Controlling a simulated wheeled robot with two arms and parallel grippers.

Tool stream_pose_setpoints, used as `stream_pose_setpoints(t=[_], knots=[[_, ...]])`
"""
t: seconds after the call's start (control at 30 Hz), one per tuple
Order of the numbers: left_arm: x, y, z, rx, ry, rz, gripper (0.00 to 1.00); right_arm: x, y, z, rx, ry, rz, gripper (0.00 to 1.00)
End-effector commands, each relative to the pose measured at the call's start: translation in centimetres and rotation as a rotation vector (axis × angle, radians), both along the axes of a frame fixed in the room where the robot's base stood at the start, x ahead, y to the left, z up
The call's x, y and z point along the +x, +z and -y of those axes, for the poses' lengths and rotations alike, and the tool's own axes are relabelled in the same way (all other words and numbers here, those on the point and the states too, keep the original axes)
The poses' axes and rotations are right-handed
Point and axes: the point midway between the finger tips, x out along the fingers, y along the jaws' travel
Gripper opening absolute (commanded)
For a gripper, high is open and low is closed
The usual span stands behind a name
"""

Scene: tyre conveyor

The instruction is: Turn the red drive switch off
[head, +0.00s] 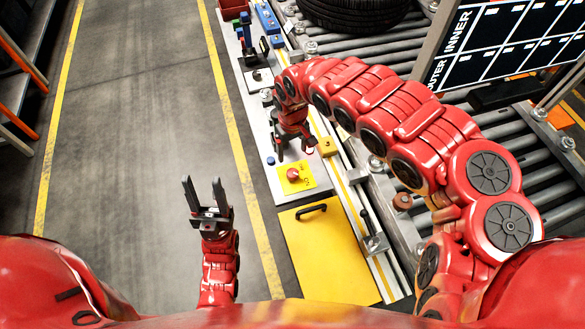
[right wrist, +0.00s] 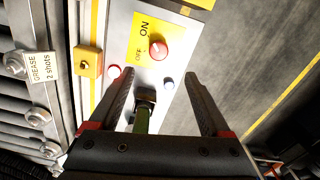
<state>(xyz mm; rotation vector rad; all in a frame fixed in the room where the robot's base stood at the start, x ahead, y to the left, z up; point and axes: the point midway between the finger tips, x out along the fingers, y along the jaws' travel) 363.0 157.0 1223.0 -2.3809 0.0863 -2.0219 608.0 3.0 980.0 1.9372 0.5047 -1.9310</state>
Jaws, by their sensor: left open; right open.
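The red drive switch (head: 293,174) is a round red knob on a yellow plate in the head view. In the right wrist view the switch (right wrist: 158,50) sits beside the words ON and OFF; I cannot tell which its pointer marks. My right gripper (head: 293,151) is open above the panel, just beyond the switch. In the right wrist view its fingers (right wrist: 158,80) are spread and empty, with the switch past the tips. A dark-topped green handle (right wrist: 145,98) shows between the fingers. My left gripper (head: 203,184) is open and empty over the floor, left of the panel.
A small yellow box (right wrist: 88,62) stands beside the panel. A yellow cover with a black handle (head: 325,255) is nearer me. Rollers and a tyre (head: 355,12) lie right; the left floor is clear.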

Motion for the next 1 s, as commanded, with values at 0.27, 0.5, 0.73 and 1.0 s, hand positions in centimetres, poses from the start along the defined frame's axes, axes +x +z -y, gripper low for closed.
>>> stream_pose_setpoints(t=[0.27,0.5,0.73,1.0], knots=[[0.0,0.8,0.0,0.000,0.000,0.000,0.50,-0.2,-5.2,-0.2,0.005,0.000,-0.006,0.81],[0.0,1.3,0.0,0.000,0.000,0.000,0.50,-0.2,-8.8,-0.3,0.006,0.000,-0.004,0.81],[0.0,1.4,0.0,0.000,0.000,0.000,0.50,0.0,-11.3,-0.3,0.006,-0.001,0.000,0.81],[0.0,1.4,0.0,0.000,0.000,0.000,0.50,0.0,-12.5,0.1,-0.001,-0.001,0.000,0.81]])
